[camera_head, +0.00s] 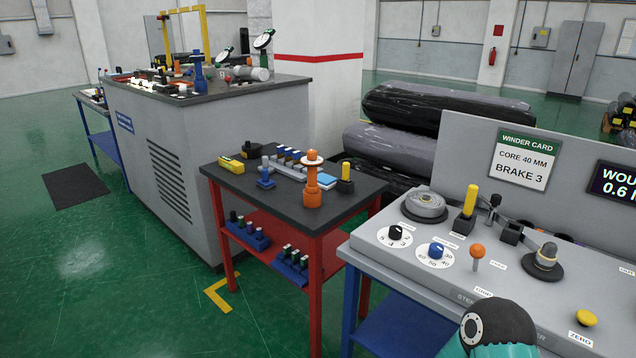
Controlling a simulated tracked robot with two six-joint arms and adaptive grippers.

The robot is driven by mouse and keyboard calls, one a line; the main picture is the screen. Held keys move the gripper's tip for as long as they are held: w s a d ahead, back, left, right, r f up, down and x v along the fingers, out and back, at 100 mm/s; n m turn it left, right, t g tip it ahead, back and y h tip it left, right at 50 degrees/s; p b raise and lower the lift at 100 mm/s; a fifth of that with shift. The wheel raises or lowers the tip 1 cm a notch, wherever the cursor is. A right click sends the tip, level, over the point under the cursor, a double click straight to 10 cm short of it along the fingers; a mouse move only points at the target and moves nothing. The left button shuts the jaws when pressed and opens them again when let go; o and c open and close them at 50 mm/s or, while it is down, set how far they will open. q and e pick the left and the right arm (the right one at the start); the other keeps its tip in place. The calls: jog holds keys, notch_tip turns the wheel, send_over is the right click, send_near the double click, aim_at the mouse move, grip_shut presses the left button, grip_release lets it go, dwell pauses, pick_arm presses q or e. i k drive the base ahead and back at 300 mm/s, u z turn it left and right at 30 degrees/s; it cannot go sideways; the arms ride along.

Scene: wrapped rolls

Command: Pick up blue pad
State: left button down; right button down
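A small light-blue pad (327,180) lies flat on the dark top of the red-legged table (290,208), toward its right back part. An orange spindle-shaped tool (312,185) stands upright in front and to the left of the pad. A black block with a yellow handle (346,175) stands close at its right. A grey rack with blue-topped pieces lies just behind and left of it. Neither gripper shows in the head view. Only a teal and black part of my own arm shows at the bottom right, over the front of the grey console, well away from the pad.
The grey console (400,262) with knobs and a tape roll (426,203) stands right of the table. A large grey cabinet (180,150) stands behind left. Wrapped rolls (440,107) lie behind. The green floor is open at front left.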

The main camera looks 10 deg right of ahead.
aim_at(265, 183)
jog(key=z, duration=0.15)
jog(key=k, duration=0.3)
jog(key=u, duration=0.95)
jog(key=i, duration=1.4)
jog(key=u, duration=0.35)
jog(key=i, duration=1.35)
jog(key=z, duration=1.05)
jog(key=i, duration=1.15)
jog(key=z, duration=0.8)
jog(key=k, duration=0.65)
